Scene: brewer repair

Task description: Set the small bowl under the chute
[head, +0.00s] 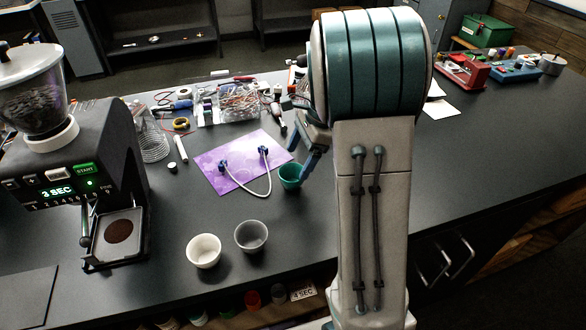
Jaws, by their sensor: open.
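Three small bowls or cups stand on the dark counter: a white one (203,251), a grey one (251,236) and a teal one (291,177). I cannot tell for certain which is the task's small bowl. The coffee grinder (112,165) is at the left, with a lit panel. Its chute is not clearly visible; below its front is a tray (107,254) with a round brown patch of grounds (119,231). My gripper (304,170) is open, with a blue finger beside the teal bowl. My arm partly hides the gripper, and I cannot tell whether it touches the bowl.
A purple mat (222,165) with a white cable loop (257,192) lies left of the teal bowl. Clear containers (240,101), tape and small tools crowd the back. Counter between grinder and the white bowl is clear. A dark mat (25,300) lies front left.

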